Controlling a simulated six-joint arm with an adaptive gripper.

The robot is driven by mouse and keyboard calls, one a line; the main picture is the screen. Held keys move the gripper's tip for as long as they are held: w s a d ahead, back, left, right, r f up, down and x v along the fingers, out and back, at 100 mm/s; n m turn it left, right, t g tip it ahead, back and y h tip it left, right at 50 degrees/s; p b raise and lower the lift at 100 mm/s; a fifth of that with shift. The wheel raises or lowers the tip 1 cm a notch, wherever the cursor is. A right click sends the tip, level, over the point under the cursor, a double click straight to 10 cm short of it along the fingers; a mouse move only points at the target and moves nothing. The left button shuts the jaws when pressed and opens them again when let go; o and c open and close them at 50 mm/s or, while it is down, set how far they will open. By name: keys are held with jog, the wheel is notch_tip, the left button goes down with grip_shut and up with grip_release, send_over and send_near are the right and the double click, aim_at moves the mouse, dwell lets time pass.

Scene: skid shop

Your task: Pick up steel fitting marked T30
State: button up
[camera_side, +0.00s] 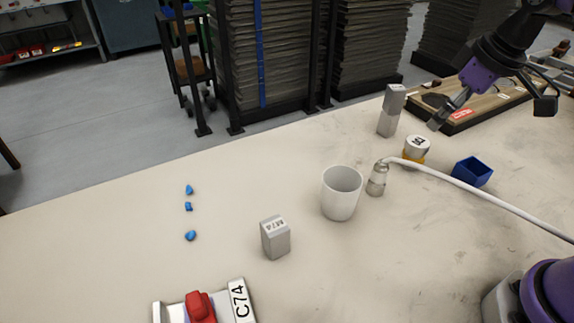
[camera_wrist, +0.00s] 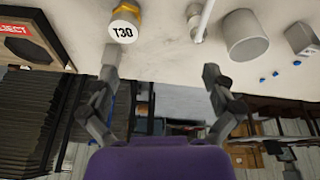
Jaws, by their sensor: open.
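The steel fitting marked T30 (camera_side: 417,145) stands on the bench with its white marked top facing up and a gold-yellow band at its base. In the wrist view the fitting (camera_wrist: 124,24) shows at the upper left, with T30 readable. My gripper (camera_side: 437,120) hangs above and slightly to the right of the fitting in the side view, apart from it. In the wrist view my gripper (camera_wrist: 160,65) has its two fingers spread wide with nothing between them. The fitting lies beyond the left fingertip there.
A cable with a metal connector (camera_side: 377,180) lies close left of the fitting, and a blue bin (camera_side: 472,172) stands right. A tall grey block (camera_side: 391,112), white cup (camera_side: 341,194), M74 block (camera_side: 275,240) and wooden reject box (camera_wrist: 30,45) are around. The bench's left is mostly clear.

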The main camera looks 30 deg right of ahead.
jog(key=n+g, duration=0.1)
jog(key=n, duration=0.1)
send_near(419, 141)
notch_tip(419, 141, down, 2)
jog(key=shift+y, duration=0.4)
jog(key=x, duration=0.4)
jog(key=shift+d, duration=0.35)
jog(key=shift+w+x, duration=0.2)
jog(key=shift+x, duration=3)
jog(key=shift+a, duration=0.15)
jog(key=c, duration=1.4)
